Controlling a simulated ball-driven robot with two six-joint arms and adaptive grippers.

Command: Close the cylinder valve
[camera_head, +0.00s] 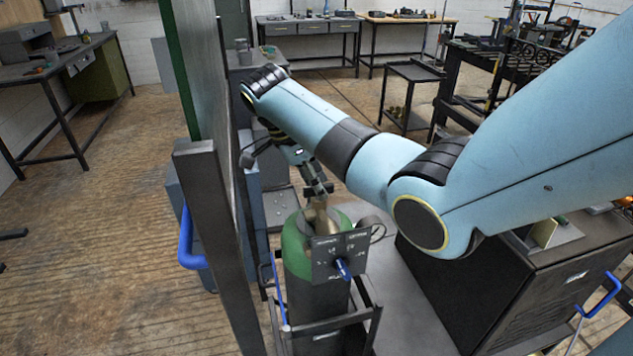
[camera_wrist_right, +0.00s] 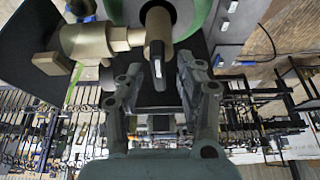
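The gas cylinder (camera_head: 297,262) stands upright in a dark frame, with a green shoulder and a dark body. Its brass valve (camera_head: 320,215) is on top, partly hidden behind a dark plate. In the right wrist view the brass valve (camera_wrist_right: 88,40) lies at upper left, with a round stem end and a dark lever (camera_wrist_right: 157,72) at top centre. My right gripper (camera_head: 318,187) is just above the valve. In the wrist view its fingers (camera_wrist_right: 163,80) are apart, with the lever's tip between them; contact cannot be told. My left gripper is not in view.
A dark plate with a blue handle (camera_head: 342,268) is in front of the valve. A tall dark panel (camera_head: 213,230) stands close left of the cylinder. A dark cabinet (camera_head: 510,290) stands to the right. The wooden floor at left is mostly clear.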

